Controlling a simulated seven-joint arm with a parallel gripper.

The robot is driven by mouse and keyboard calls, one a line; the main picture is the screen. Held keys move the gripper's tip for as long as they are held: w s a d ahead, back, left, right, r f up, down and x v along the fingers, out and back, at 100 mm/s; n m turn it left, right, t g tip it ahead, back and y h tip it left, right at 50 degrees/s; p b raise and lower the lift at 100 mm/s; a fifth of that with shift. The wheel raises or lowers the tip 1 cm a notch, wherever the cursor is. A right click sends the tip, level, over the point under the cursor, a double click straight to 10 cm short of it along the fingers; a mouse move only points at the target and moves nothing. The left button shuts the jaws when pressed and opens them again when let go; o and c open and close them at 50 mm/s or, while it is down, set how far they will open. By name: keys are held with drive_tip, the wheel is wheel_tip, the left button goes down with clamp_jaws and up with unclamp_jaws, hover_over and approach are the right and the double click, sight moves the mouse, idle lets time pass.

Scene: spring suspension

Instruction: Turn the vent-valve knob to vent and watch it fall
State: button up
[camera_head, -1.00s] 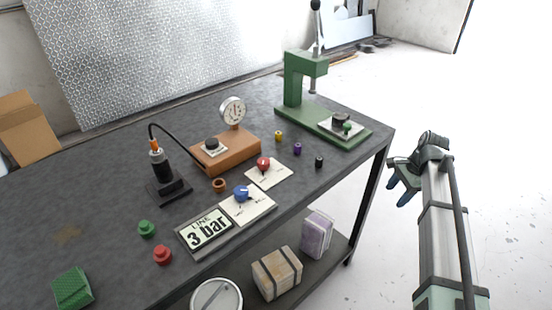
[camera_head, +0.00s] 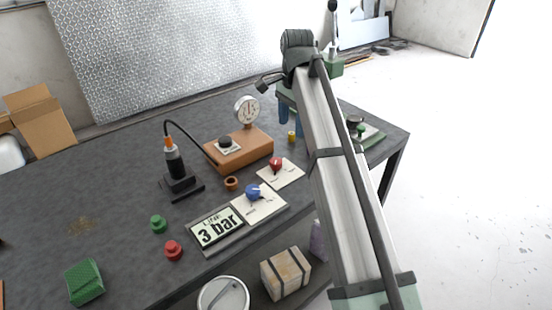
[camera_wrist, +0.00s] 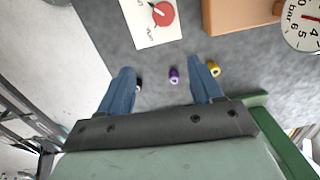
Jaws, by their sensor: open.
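A blue knob (camera_head: 254,191) sits on another pale plate beside the "3 bar" sign (camera_head: 216,227). A black cylinder (camera_head: 175,164) on a stand has a hose to a brown block (camera_head: 254,152) with a round gauge (camera_head: 247,110).
A purple spool (camera_wrist: 174,75) and a yellow spool (camera_wrist: 213,68) lie near my fingers. A green press (camera_head: 375,137) stands at the right, partly hidden by my arm. Green and red round pieces (camera_head: 173,251) lie front left. Bare bench lies left of the cylinder.

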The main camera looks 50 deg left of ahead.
sight(276, 161)
drive_tip(key=s+a+r, duration=0.1)
drive_tip(key=s+a, duration=0.1)
drive_tip(key=s, duration=0.2)
drive_tip(key=shift+n, duration=0.4)
wheel_tip(276, 161, down, 13)
drive_tip(key=shift+d, duration=0.1)
drive_tip(key=c, duration=1.1)
